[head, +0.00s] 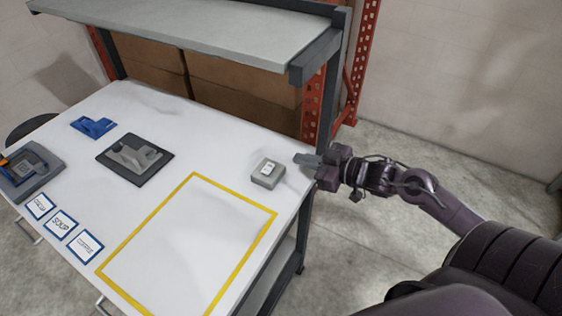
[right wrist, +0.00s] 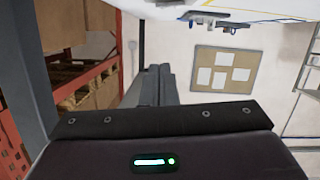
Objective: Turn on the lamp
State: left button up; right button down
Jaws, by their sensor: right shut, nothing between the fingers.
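A small grey box with a white switch-like face (head: 268,172) sits on the white table near its right edge, and it may be the lamp's switch. No lamp that I can make out shows in either view. My right gripper (head: 302,159) is shut and empty, just to the right of the box at the table's edge, and apart from it. Its closed fingers (right wrist: 153,86) also show in the right wrist view. My left gripper is not in view.
The white table (head: 190,120) holds a blue device (head: 93,126), a grey device on a dark base (head: 135,158), a device at far left (head: 28,172), label cards (head: 61,224) and a yellow outlined area (head: 235,254). A shelf (head: 215,30) overhangs the back.

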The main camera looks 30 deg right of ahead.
send_over(281, 171)
jog(key=f, duration=0.1)
notch_tip(281, 171, down, 4)
jog(key=shift+a+r+p, duration=0.1)
jog(key=shift+r+p, duration=0.15)
jog(key=shift+p, duration=0.6)
jog(key=shift+f, duration=0.65)
